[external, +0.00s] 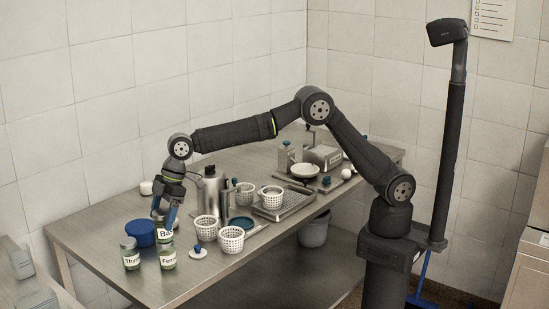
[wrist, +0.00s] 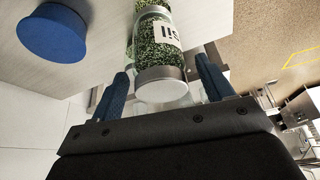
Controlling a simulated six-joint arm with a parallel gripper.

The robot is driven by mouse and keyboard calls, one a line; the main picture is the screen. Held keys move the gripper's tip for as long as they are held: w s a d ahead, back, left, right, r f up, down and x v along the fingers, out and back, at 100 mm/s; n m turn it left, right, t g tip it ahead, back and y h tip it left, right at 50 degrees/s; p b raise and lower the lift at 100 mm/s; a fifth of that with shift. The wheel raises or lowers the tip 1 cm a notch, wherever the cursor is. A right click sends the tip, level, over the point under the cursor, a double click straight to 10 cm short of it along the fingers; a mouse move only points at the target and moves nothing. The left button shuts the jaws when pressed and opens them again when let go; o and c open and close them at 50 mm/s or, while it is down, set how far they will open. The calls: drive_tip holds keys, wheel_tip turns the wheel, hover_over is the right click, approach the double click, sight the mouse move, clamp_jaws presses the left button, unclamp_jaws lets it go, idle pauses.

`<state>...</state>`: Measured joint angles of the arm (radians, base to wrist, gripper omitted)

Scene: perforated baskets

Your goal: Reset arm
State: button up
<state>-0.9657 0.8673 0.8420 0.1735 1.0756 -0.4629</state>
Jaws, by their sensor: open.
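My gripper (external: 165,216) points down over the left part of the steel table (external: 100,238). In the wrist view its two blue fingers (wrist: 165,85) are open, one on each side of a glass jar of green herbs (wrist: 160,50). The jar has a white label and a grey lid; gaps show between it and the fingers. In the external view this jar, labelled "Bas" (external: 166,236), stands upright under the gripper, its top partly hidden. A "Thy" jar (external: 131,256) and a "Fenn" jar (external: 168,260) stand in front of it.
A blue round container (external: 140,233) stands left of the gripper. White perforated baskets (external: 231,239), a steel flask (external: 211,190) and a blue-green dish (external: 242,224) stand to the right. A tray (external: 288,207) and a scale (external: 322,157) are farther back. The table's front left corner is bare.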

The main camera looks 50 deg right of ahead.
drive_tip(key=shift+x, duration=1.05)
drive_tip(key=r, duration=0.5)
drive_tip(key=shift+w+d, duration=0.15)
drive_tip(key=shift+d, duration=0.15)
drive_tip(key=w+d+r, duration=0.5)
drive_tip(key=d+r, duration=0.1)
drive_tip(key=d, duration=0.4)
drive_tip(key=s+a+f, duration=0.1)
drive_tip(key=a, duration=0.2)
drive_tip(key=s+a+f, duration=0.2)
drive_tip(key=a, duration=0.2)
drive_tip(key=s+a+f, duration=0.1)
drive_tip(key=a, duration=0.2)
drive_tip(key=shift+s+a+f, duration=0.2)
drive_tip(key=shift+a+f, duration=0.1)
drive_tip(key=s+a+f, duration=0.6)
drive_tip(key=s+a, duration=0.1)
drive_tip(key=a, duration=0.3)
drive_tip(key=shift+m, duration=0.3)
wheel_tip(320, 180, down, 8)
drive_tip(key=shift+d+f, duration=0.1)
drive_tip(key=shift+f, duration=0.8)
drive_tip(key=shift+o, duration=0.5)
